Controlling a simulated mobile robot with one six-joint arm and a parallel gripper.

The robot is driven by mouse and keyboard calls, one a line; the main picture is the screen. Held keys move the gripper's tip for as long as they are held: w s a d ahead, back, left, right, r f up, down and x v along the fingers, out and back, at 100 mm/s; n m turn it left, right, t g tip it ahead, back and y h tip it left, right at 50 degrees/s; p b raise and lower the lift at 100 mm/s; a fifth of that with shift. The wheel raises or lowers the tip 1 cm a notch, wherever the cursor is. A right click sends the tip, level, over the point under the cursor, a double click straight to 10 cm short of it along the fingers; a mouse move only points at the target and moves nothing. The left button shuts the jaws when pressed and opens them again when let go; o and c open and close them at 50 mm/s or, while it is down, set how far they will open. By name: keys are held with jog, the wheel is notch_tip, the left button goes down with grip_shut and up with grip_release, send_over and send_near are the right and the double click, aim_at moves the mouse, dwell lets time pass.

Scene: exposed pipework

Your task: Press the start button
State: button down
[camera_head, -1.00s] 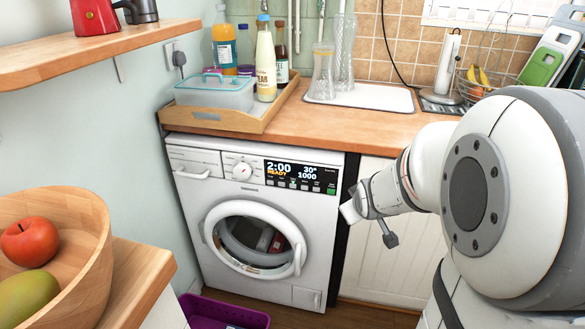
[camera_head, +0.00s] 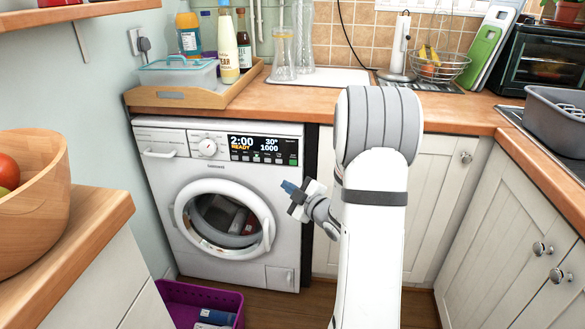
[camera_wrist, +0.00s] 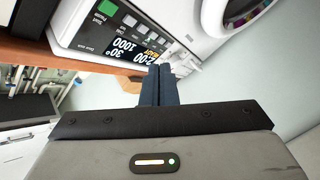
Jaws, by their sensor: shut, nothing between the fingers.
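The white washing machine (camera_head: 160,190) stands under the wooden counter. Its black display reads 2:00, READY, 30° and 1000. The green start button (camera_head: 293,161) is at the lower right end of the panel. In the wrist view the start button (camera_wrist: 107,8) shows at the top left, with a "Start Pause" label beside it. My gripper (camera_head: 288,187) is in front of the machine's right side, below the button in the head picture. Its blue fingers (camera_wrist: 160,72) are together, empty, and point toward the panel. They look apart from the button.
The round door (camera_head: 262,222) holds laundry behind its glass. A purple basket (camera_head: 235,298) is on the floor below. A wooden tray (camera_head: 190,98) with bottles and a box stands on the counter (camera_head: 290,103). White cupboards (camera_head: 440,200) are to the right.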

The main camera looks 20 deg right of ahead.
aim_at(293, 162)
jog(key=shift+d, duration=0.1)
jog(key=shift+w+d+p, duration=0.25)
jog(key=shift+w+d, duration=0.55)
jog(key=shift+w, duration=0.4)
jog(key=shift+w+d+p, duration=0.3)
jog(key=shift+w+d, duration=0.5)
jog(key=shift+w, duration=0.4)
jog(key=shift+w+d+p, duration=0.25)
jog(key=shift+w+d, duration=0.55)
jog(key=shift+w, duration=0.4)
jog(key=shift+w+d, duration=0.25)
jog(key=shift+w, duration=0.15)
jog(key=shift+w+d+b, duration=0.2)
jog(key=shift+w+b, duration=0.1)
jog(key=shift+b, duration=0.1)
jog(key=shift+s+a, duration=0.1)
dwell(0.3)
jog(key=shift+s+a+b, duration=0.35)
jog(key=shift+s+b, duration=0.05)
jog(key=shift+s, duration=0.15)
